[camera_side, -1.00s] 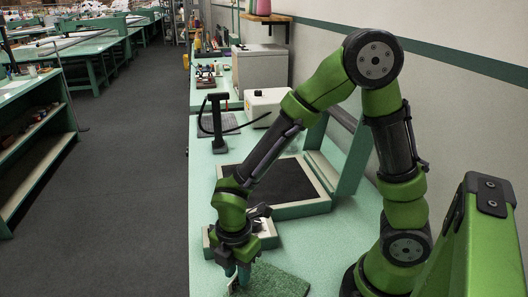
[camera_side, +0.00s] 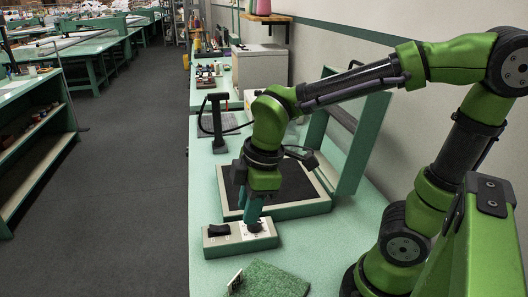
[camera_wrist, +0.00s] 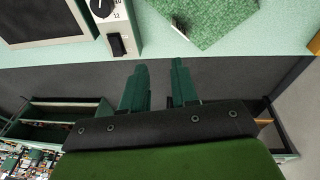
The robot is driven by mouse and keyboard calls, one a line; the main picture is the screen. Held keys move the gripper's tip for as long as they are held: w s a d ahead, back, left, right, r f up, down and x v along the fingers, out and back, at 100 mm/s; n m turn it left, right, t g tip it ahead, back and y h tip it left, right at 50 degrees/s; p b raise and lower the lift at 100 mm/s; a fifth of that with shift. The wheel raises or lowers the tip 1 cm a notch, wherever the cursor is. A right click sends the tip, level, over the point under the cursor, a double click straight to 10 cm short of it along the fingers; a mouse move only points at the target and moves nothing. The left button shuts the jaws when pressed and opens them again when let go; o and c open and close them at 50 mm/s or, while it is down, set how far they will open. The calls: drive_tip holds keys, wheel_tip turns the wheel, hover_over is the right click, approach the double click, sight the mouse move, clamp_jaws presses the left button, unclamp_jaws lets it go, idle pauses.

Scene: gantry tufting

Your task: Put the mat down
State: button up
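The green mat (camera_side: 272,280) lies flat on the pale green bench near the bottom of the side view, with a small white-and-dark tag (camera_side: 235,281) at its left corner. The mat (camera_wrist: 222,14) also shows at the top of the wrist view, cut off by the edge, with the tag (camera_wrist: 180,29) at its near corner. My gripper (camera_side: 253,222) is raised and away from the mat, in front of the control box in the side view. In the wrist view its fingers (camera_wrist: 158,85) stand apart with nothing between them.
A control box (camera_side: 222,243) with a black switch and a dial sits beyond the mat. Behind it is a flat frame (camera_side: 287,211) with a dark plate and its lid (camera_side: 352,150) raised. A black stand (camera_side: 218,135) is farther back. Bare bench surrounds the mat.

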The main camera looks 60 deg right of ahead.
drive_tip(key=s+d+r+m+t+y, duration=0.1)
drive_tip(key=s+d+r+m+t, duration=0.2)
drive_tip(key=m, duration=1.1)
wheel_tip(320, 180, up, 2)
drive_tip(key=shift+s+d+t, duration=0.25)
drive_tip(key=shift+d+t, duration=0.65)
drive_tip(key=shift+d, duration=0.35)
